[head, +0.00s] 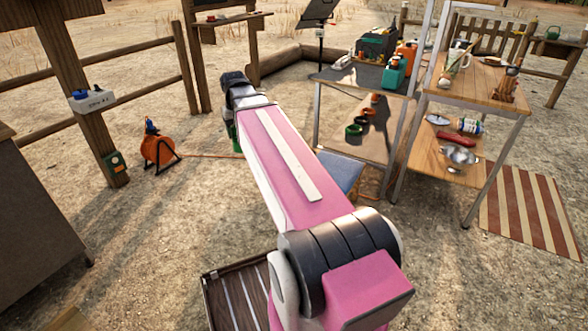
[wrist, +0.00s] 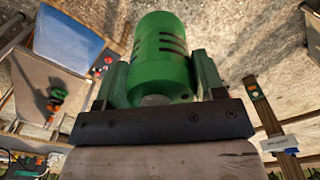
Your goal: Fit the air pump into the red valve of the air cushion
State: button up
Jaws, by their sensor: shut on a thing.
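My gripper (wrist: 157,82) is shut on the green air pump (wrist: 160,45), a ribbed green cylinder with dark slots, held between the two fingers in the wrist view. In the head view my pink arm hides most of the gripper; only a bit of green shows below the wrist. A flat blue thing (wrist: 68,38) lies at the upper left of the wrist view, apart from the pump, with small red spots near its right edge. It also shows beside my arm in the head view (head: 342,171). I cannot tell whether it is the air cushion, nor make out a red valve.
A grey-topped table (head: 345,80) with cans and a wooden table (head: 480,85) with a lower shelf and metal bowl (head: 460,158) stand right of my arm. An orange cable reel (head: 158,150) and a wooden post (head: 85,110) are left. Sandy ground between is mostly clear.

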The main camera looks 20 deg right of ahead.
jog(key=shift+w+d+f, duration=5.55)
jog(key=shift+d+f, duration=0.5)
jog(key=shift+f, duration=0.35)
jog(key=shift+w+d+f, duration=5.5)
jog(key=shift+d+f, duration=0.5)
jog(key=shift+f, duration=0.45)
jog(key=shift+w+d+f, duration=5.55)
jog(key=shift+d+f, duration=0.5)
jog(key=shift+f, duration=0.35)
